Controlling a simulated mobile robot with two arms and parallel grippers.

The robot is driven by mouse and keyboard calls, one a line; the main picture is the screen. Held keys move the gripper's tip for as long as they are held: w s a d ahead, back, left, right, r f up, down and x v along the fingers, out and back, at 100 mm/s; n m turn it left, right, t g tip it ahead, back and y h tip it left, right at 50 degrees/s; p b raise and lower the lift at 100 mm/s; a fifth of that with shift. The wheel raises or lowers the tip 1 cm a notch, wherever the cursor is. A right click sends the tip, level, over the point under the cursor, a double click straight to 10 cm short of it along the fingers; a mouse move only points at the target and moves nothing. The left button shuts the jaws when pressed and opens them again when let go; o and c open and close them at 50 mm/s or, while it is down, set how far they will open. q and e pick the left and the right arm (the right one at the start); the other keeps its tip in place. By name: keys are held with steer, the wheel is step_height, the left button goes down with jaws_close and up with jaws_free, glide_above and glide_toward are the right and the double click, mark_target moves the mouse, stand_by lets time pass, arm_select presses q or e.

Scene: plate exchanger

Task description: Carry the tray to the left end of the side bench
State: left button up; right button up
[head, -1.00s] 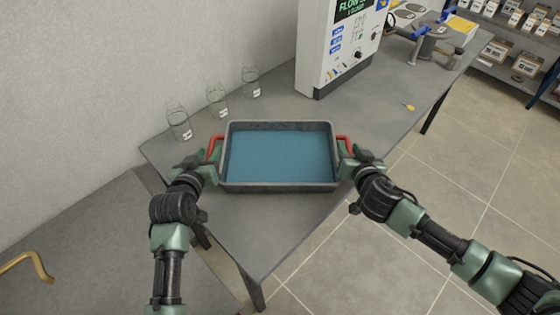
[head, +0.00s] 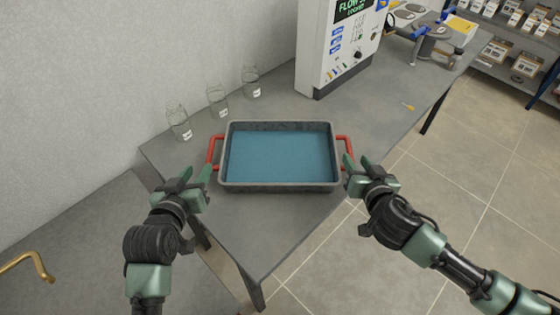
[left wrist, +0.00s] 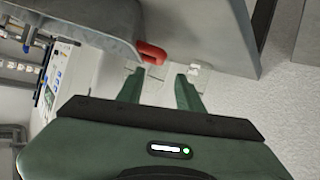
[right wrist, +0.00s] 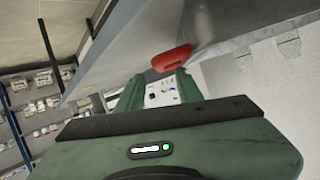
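The grey metal tray (head: 280,187), with blue liquid or a blue floor inside, rests flat on the near left end of the grey bench (head: 255,230). Its red handles, left (head: 213,152) and right (head: 346,148), stick out at the sides and are free. My left gripper (head: 196,174) is open and empty, just short of the left handle. In the left wrist view, that handle (left wrist: 151,52) lies beyond the parted fingertips. My right gripper (head: 358,165) is open and empty, just short of the right handle, which also shows in the right wrist view (right wrist: 171,58).
Several glass bottles (head: 218,101) stand by the wall behind the tray. A white panel unit (head: 335,55) and a clamp-like device (head: 432,45) stand farther along the bench. A small yellow item (head: 408,106) lies near its right edge. Tiled floor (head: 420,180) is clear at right.

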steer(key=shift+v, duration=2.4)
